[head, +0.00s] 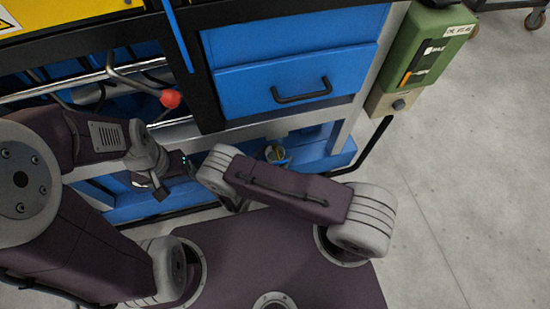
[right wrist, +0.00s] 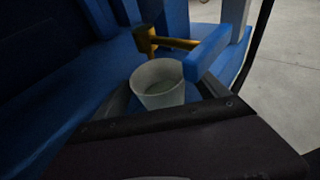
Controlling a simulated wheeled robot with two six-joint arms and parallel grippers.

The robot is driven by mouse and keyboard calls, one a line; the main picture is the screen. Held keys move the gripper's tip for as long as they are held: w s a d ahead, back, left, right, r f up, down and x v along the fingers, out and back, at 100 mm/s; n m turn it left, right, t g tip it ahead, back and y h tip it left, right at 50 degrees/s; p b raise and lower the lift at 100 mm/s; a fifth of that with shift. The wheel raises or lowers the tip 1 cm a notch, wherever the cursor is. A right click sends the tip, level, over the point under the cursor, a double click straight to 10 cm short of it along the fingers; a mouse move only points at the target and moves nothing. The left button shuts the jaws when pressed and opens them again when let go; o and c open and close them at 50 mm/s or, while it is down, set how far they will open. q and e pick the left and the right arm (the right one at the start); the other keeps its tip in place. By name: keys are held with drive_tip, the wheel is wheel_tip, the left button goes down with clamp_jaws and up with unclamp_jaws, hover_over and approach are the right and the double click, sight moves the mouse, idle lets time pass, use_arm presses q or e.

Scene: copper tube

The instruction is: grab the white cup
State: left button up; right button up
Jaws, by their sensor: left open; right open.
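The white cup (right wrist: 158,86) stands upright and looks empty in the right wrist view, on a blue surface. My right gripper (right wrist: 166,88) is open, with a dark finger on either side of the cup; I cannot tell whether they touch it. In the head view my right arm largely hides that gripper, and I cannot make out the cup for certain. My left gripper (head: 152,188) is open and empty at the left, in front of the blue lower shelf and away from the cup.
A blue drawer (head: 297,82) is above the shelf. A green box (head: 432,48) hangs at the right. The floor (head: 470,180) at the right is clear.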

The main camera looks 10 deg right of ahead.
sight(279, 151)
drive_tip(key=x, duration=0.3)
drive_tip(key=shift+w+f+b, duration=0.1)
drive_tip(key=shift+f+b, duration=0.15)
drive_tip(key=shift+b, duration=0.15)
drive_tip(key=c, duration=1.6)
drive_tip(key=shift+r, duration=0.1)
drive_tip(key=shift+c, duration=0.2)
drive_tip(key=shift+r, duration=0.15)
